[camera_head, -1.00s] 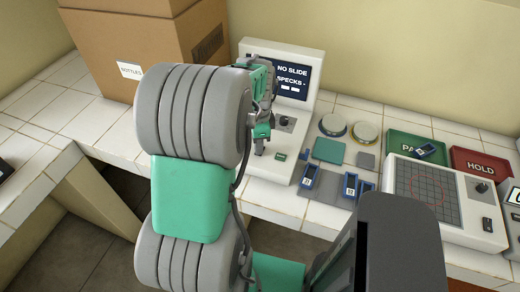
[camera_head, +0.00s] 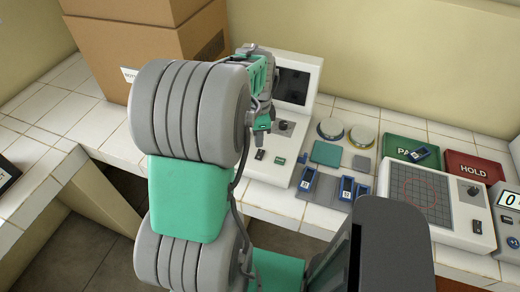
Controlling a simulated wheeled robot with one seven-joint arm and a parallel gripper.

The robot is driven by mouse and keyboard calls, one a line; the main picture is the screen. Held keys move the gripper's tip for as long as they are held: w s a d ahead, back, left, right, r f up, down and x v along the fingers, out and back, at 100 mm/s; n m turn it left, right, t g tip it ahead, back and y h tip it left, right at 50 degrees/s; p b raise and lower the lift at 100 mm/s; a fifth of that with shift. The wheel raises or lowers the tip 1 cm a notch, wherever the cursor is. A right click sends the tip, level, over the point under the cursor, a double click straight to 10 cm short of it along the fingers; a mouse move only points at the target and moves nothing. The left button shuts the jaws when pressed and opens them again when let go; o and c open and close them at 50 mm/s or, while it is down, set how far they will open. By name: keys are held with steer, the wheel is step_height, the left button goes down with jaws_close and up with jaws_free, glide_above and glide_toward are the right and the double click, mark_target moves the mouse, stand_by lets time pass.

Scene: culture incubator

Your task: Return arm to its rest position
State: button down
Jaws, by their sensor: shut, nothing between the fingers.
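My arm, with grey ribbed joints and green links, rises through the middle of the head view. My gripper (camera_head: 262,122) is at the arm's far end, in front of the white device with a dark screen (camera_head: 292,85). It is small in the picture and partly hidden behind my own arm. It is shut and holds nothing. Its fingers point down over the device's base.
A cardboard box (camera_head: 140,45) stands at the back left. Right of the device are two round lidded dishes (camera_head: 361,136), a blue slide holder (camera_head: 346,188), a green PASS tray (camera_head: 398,147), a red HOLD tray (camera_head: 480,168) and a gridded panel (camera_head: 415,195). Tiled counter surrounds them.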

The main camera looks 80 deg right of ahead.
steer(key=shift+r, duration=0.5)
steer(key=w+a+r+n+t+h, duration=0.1)
steer(key=w+a+r+n, duration=0.3)
steer(key=w+a+n, duration=0.6)
steer(key=w+a+r+n+t+h, duration=0.1)
steer(key=w+a+r+n, duration=0.35)
steer(key=w, duration=0.85)
steer(key=w+a+r+n+t+y, duration=0.1)
steer(key=w+a+n+t+y, duration=0.1)
steer(key=a+n, duration=1.4)
steer(key=w+a, duration=0.1)
steer(key=a, duration=0.9)
steer(key=shift+w+a+r, duration=0.15)
steer(key=shift+a+r, duration=0.05)
steer(key=shift+a, duration=0.1)
steer(key=shift+n, duration=0.25)
